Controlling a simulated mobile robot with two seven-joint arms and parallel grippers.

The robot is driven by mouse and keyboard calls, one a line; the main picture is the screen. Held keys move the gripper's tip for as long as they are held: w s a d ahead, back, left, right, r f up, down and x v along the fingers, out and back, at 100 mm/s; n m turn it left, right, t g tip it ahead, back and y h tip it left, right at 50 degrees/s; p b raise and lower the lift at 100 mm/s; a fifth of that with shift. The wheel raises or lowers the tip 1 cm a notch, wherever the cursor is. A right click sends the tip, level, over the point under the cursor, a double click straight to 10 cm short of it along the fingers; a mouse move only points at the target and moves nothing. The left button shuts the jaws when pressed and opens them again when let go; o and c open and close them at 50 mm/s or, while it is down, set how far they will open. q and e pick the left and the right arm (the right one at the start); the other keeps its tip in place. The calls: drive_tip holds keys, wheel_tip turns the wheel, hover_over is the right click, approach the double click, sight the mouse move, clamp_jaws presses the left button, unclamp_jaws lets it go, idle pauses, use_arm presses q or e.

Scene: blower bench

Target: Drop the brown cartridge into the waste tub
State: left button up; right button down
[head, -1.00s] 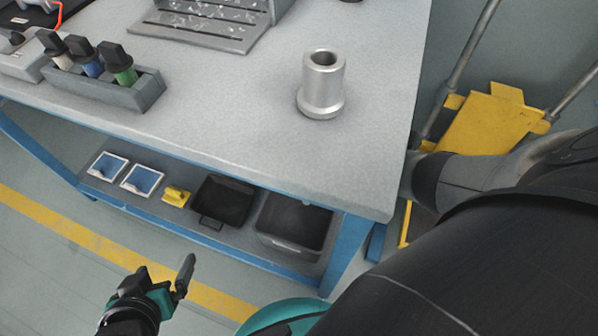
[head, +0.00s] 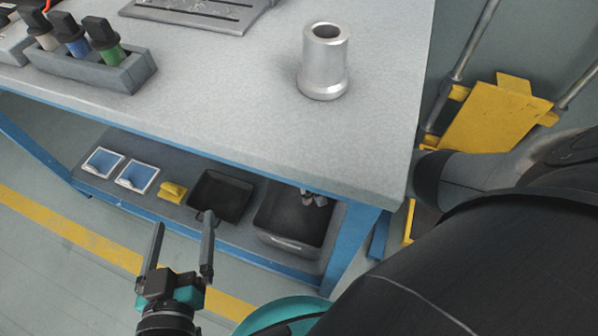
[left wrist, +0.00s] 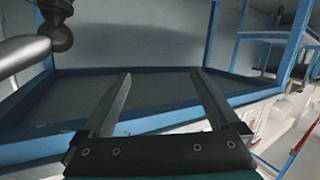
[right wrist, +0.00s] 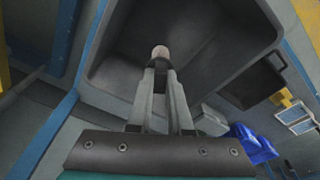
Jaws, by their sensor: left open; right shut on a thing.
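The waste tub (head: 290,244) is a large dark grey open box on the low shelf under the bench's right end. It fills much of the right wrist view (right wrist: 235,62). My right gripper (right wrist: 161,68) is shut on the cartridge (right wrist: 160,52), of which only a pale brownish end shows beyond the fingertips. It points into the tub's opening. In the head view my right fingertips (head: 314,198) show just under the bench top, over the tub. My left gripper (head: 184,222) is open and empty in front of the shelf; its spread fingers show in the left wrist view (left wrist: 158,78).
Next to the tub on the shelf are a smaller black bin (head: 222,196), a yellow part (head: 173,192) and two blue-and-white trays (head: 136,177). The bench top (head: 230,110) overhangs the shelf and carries a metal cylinder (head: 325,65) and a holder with knobbed tools (head: 105,75).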

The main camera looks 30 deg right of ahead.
use_arm(q)
drive_tip(key=shift+s+d+r+n+t+b, duration=0.4)
drive_tip(key=shift+r+t, duration=0.2)
drive_tip(key=shift+t, duration=0.3)
use_arm(e)
drive_tip(key=shift+f, duration=0.4)
drive_tip(key=c, duration=0.8)
unclamp_jaws()
drive_tip(key=shift+o, duration=0.2)
